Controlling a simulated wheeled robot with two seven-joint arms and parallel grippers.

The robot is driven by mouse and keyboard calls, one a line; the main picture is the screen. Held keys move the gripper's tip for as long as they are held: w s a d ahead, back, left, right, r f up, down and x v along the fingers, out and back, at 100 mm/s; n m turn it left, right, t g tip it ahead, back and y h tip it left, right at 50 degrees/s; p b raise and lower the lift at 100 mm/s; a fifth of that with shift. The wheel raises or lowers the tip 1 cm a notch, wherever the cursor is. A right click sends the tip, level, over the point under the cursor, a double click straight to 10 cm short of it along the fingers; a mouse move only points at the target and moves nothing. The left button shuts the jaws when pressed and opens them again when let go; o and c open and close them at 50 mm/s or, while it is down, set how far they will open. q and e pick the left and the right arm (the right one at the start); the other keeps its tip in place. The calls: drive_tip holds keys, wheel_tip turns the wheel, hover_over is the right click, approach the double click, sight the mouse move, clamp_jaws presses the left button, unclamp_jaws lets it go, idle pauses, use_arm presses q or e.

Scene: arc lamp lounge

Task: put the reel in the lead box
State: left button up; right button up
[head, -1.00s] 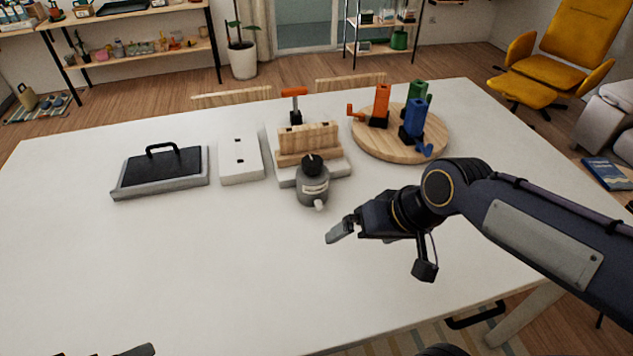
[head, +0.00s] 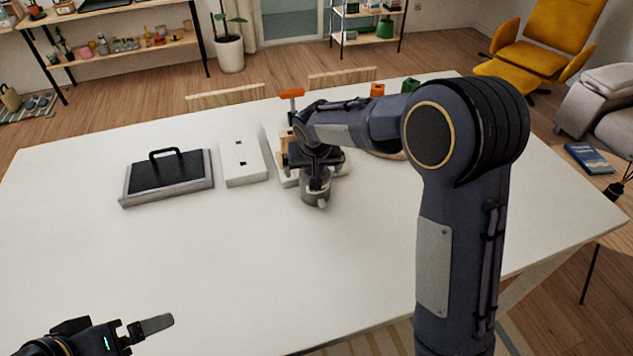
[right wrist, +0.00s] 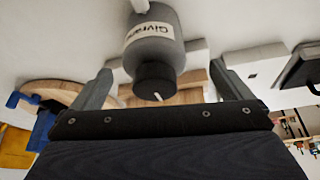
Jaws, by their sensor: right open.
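In the right wrist view, the open right gripper (right wrist: 160,68) has one finger on either side of the vessel's black knob (right wrist: 155,82), with gaps showing. A low grey box (head: 150,196) with a black handled top stands at the left; I cannot tell whether it is the lead box. My left gripper (head: 150,328) is at the lower left, its opening unclear.
A flat white slotted block (head: 244,174) lies between the grey box and the vessel. Behind the vessel is a wooden block on a pale base, with an orange-handled tool (head: 291,94). My right arm hides most of a round wooden board. The table's front left is clear.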

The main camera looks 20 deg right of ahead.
drive_tip(key=x, duration=0.1)
drive_tip(key=p+x, duration=0.1)
drive_tip(key=x, duration=0.1)
drive_tip(key=p+x, duration=0.1)
drive_tip(key=shift+d+f, duration=0.3)
drive_tip(key=shift+d, duration=0.1)
drive_tip(key=shift+w+f, duration=0.2)
drive_tip(key=shift+f, duration=0.2)
drive_tip(key=c, duration=1.2)
drive_tip(key=shift+r, duration=0.1)
drive_tip(key=shift+c, duration=1.3)
